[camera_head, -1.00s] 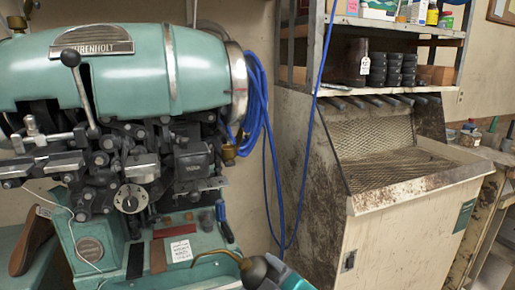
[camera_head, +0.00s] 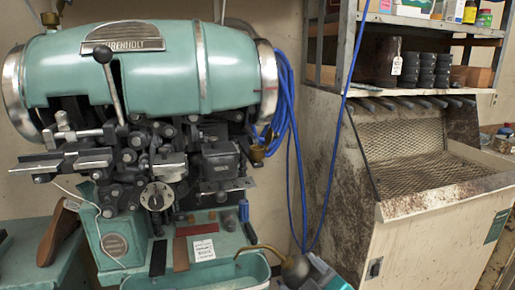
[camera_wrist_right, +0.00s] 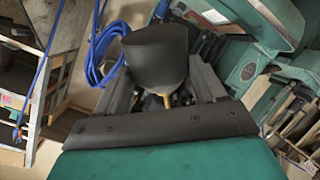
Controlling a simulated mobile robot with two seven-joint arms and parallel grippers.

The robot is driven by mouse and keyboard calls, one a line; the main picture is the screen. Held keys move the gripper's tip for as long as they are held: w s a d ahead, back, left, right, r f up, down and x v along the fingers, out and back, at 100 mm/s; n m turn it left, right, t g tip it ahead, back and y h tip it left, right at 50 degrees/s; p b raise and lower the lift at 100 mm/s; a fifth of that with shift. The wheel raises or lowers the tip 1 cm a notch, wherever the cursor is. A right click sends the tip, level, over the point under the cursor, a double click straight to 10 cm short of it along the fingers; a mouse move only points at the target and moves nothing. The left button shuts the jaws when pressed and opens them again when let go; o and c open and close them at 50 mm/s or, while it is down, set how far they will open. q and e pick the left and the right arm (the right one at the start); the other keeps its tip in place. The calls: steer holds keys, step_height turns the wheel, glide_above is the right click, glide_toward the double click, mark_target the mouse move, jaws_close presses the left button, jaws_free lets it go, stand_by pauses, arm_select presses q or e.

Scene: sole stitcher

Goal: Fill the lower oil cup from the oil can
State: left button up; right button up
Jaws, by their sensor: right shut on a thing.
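My right gripper (camera_head: 312,275) shows at the bottom of the head view and is shut on the oil can (camera_head: 296,268). The can is dark and rounded, with a thin brass spout pointing left over the green tray at the machine's base. In the right wrist view the can (camera_wrist_right: 155,60) sits between the jaws, with some brass below it. A small brass cup (camera_head: 257,152), apparently the lower oil cup, is on the right side of the green stitching machine (camera_head: 150,65). The can is below it and apart from it. Another brass cup (camera_head: 50,18) is at top left. My left gripper is not in view.
Blue cable (camera_head: 288,110) hangs beside the machine's right end and runs down behind the can. A stained cabinet with a mesh top (camera_head: 420,215) stands to the right, under a shelf.

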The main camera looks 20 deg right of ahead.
steer(key=w+d+r, duration=0.6)
steer(key=w+r, duration=0.5)
steer(key=w, duration=0.1)
steer(key=shift+w+d+r, duration=0.2)
steer(key=shift+w+d, duration=0.1)
stand_by(4.5)
steer(key=shift+w+d+r, duration=0.1)
steer(key=shift+w+r, duration=0.05)
steer(key=shift+w+d+r, duration=0.4)
steer(key=shift+w+r, duration=0.35)
steer(key=shift+w, duration=0.05)
steer(key=shift+w+d+r, duration=0.4)
steer(key=shift+w+r, duration=0.3)
steer(key=shift+w, duration=0.05)
